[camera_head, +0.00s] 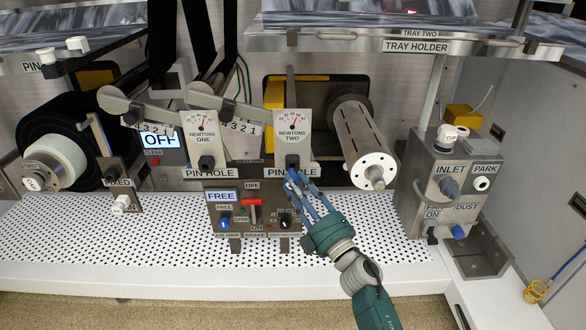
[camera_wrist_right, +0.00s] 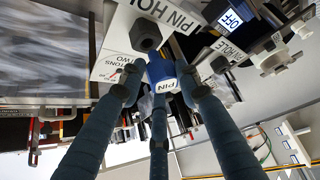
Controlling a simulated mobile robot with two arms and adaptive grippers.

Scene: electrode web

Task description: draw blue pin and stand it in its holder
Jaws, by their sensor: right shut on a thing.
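My right gripper (camera_head: 296,186) reaches up from the lower right to the front of the plate marked NEWTONS TWO. Its fingers are shut on the blue pin (camera_head: 292,175), just below that plate's dark hole fitting (camera_head: 293,161) at the PIN HOLE label. In the right wrist view the fingers (camera_wrist_right: 160,86) close around the blue pin (camera_wrist_right: 163,70), whose cap reads PIN. The dark fitting (camera_wrist_right: 146,36) is right beside it. I cannot tell whether the pin's shaft is in a hole. A PIN label (camera_head: 31,67) shows at the upper left, partly hidden. My left gripper is not in view.
The NEWTONS ONE plate (camera_head: 203,127) stands to the left. Below is a control panel (camera_head: 251,218) with a red lever and a blue knob. A metal roller (camera_head: 360,140) juts out at right, near the INLET box (camera_head: 441,185). The perforated white table (camera_head: 100,240) is largely clear.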

